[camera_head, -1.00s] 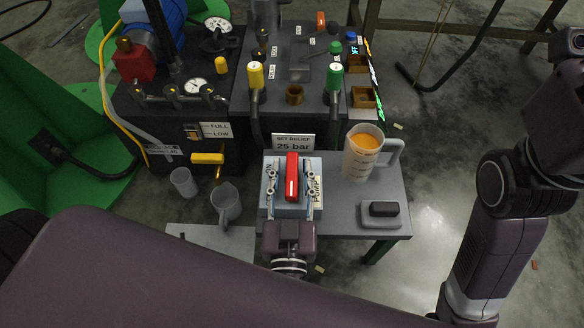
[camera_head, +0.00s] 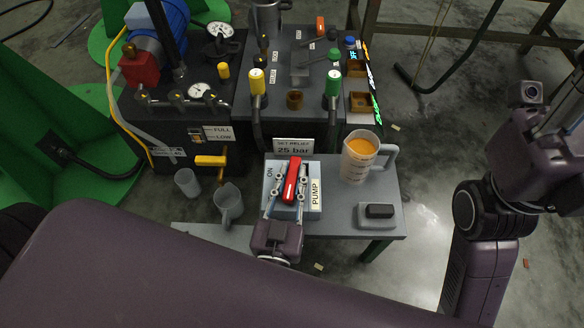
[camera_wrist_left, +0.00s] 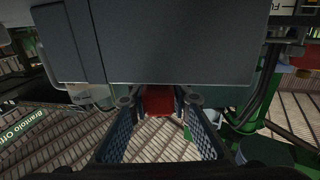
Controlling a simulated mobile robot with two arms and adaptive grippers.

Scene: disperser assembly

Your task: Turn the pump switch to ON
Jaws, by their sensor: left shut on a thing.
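The pump switch is a pale box (camera_head: 312,211) on the small grey table, with a red handle (camera_head: 291,182) on top. Its ON label (camera_head: 270,172) is on the left and its PUMP label (camera_head: 315,192) on the right. The handle's far end leans a little to the right. My left gripper (camera_head: 291,177) is shut on the red handle, one finger on each side. In the left wrist view the red handle (camera_wrist_left: 158,100) shows between the fingers, and a dark block covers the upper part. My right arm is at the right edge; its fingers do not show.
A jug of orange liquid (camera_head: 358,160) and a small tray with a dark block (camera_head: 377,213) stand right of the switch. An empty cup (camera_head: 187,183) and jug (camera_head: 228,203) are on the left. A "25 bar" sign (camera_head: 293,147) and the dark machine bench (camera_head: 205,118) stand behind.

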